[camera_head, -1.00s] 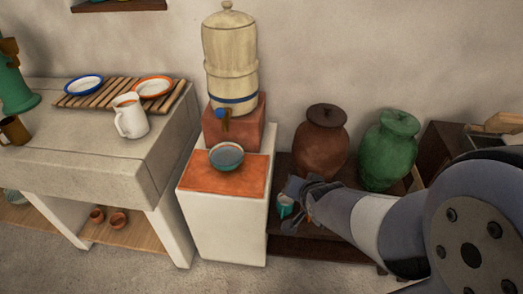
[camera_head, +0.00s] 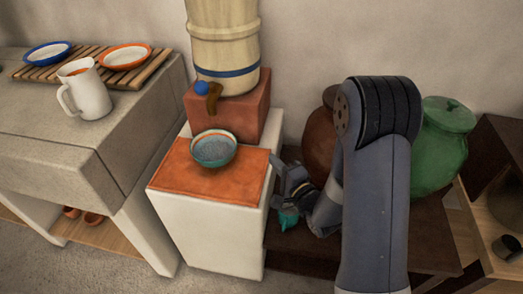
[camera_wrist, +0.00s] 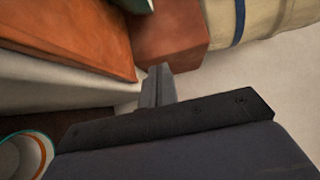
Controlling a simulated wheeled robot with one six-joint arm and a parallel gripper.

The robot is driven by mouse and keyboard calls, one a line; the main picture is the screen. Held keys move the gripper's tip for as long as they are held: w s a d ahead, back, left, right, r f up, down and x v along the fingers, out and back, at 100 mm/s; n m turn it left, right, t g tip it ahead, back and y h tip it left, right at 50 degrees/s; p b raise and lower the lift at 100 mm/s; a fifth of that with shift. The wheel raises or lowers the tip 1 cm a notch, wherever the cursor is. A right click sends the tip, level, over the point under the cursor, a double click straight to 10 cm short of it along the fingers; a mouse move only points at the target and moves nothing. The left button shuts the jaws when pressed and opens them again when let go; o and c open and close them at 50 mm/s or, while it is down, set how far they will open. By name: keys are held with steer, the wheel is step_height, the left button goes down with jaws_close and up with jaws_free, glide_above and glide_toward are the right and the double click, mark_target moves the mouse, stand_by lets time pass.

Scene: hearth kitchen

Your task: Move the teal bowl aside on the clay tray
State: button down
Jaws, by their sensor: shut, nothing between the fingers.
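The teal bowl (camera_head: 213,150) sits upright on the orange clay tray (camera_head: 225,185), towards its back edge, on top of a white pedestal. In the wrist view the clay tray (camera_wrist: 60,35) fills the upper left, with only a green edge of the bowl (camera_wrist: 135,4) at the top. My gripper (camera_head: 282,172) is beside the pedestal's right side, apart from the bowl. In the wrist view its fingers (camera_wrist: 158,85) are together and empty, pointing towards the block behind the tray. My arm hides part of what lies behind it.
A cream water crock (camera_head: 222,45) with a spout stands on a red block (camera_head: 240,112) behind the bowl. A teal cup (camera_head: 288,220) is on the low dark shelf below my gripper. A green jar (camera_head: 440,145) and brown jar (camera_head: 320,135) stand behind my arm.

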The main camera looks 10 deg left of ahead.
steer(key=x, duration=0.9)
steer(key=shift+w+a+r, duration=0.1)
steer(key=shift+w+a, duration=0.1)
steer(key=shift+a, duration=0.05)
steer(key=shift+s+a+b, duration=0.15)
steer(key=shift+s+a, duration=0.1)
steer(key=shift+a, duration=0.3)
steer(key=shift+s+a+b, duration=0.15)
steer(key=shift+s+a, duration=0.1)
steer(key=shift+a, duration=0.3)
steer(key=shift+s+a, duration=0.35)
steer(key=shift+a, duration=0.35)
steer(key=b, duration=0.5)
glide_above(206, 154)
steer(key=a+v, duration=0.1)
steer(key=v, duration=0.5)
steer(key=shift+s+d, duration=0.1)
steer(key=shift+s+a, duration=0.2)
steer(key=shift+a, duration=0.2)
steer(key=shift+b, duration=0.3)
